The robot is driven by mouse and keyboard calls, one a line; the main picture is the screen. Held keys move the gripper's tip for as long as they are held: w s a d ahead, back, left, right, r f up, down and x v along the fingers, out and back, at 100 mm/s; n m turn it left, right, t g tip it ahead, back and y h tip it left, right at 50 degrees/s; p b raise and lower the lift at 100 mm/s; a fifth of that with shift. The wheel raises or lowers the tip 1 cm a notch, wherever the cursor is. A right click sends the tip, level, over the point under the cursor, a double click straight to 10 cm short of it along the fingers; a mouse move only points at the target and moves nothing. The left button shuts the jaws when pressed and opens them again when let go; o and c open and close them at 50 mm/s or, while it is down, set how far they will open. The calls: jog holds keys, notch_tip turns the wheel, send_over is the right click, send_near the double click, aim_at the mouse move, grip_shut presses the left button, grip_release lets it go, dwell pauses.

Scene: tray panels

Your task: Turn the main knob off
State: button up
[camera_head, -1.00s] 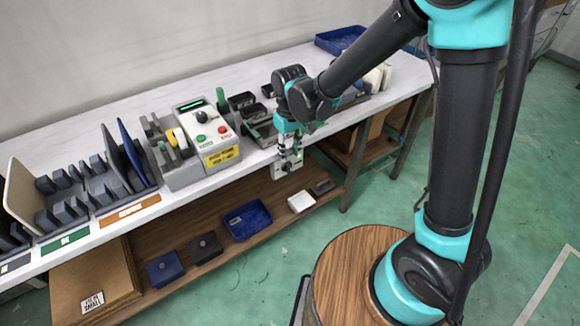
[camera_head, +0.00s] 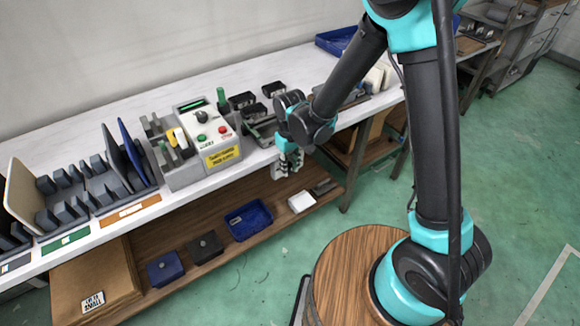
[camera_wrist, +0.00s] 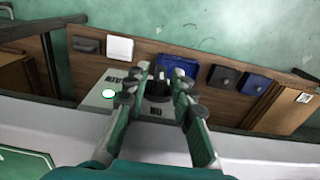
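A pale grey panel (camera_wrist: 120,88) at the table's front edge carries a black knob (camera_wrist: 157,88), a round lit green lamp (camera_wrist: 109,93) and dark lettering. In the wrist view my gripper (camera_wrist: 160,74) has its two fingers apart, one on each side of the knob. Whether the fingers touch the knob I cannot tell. In the head view my gripper (camera_head: 289,160) is in front of the panel below the tabletop edge, and it hides most of the panel and the knob.
A control box (camera_head: 208,132) with another black knob (camera_head: 201,116), a red button and a green button stands on the table (camera_head: 190,85). A blue bin (camera_head: 248,220) and a white block (camera_head: 302,202) lie on the lower shelf. Black parts stand behind my wrist.

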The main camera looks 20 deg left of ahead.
grip_shut()
jog(key=shift+s+a+t+h, duration=0.15)
jog(key=shift+t+h, duration=0.6)
jog(key=shift+t, duration=0.15)
jog(key=shift+s+a+t+h, duration=0.1)
jog(key=shift+s+t+h, duration=0.05)
jog(key=shift+t+h, duration=0.7)
jog(key=shift+o, duration=1.6)
grip_release()
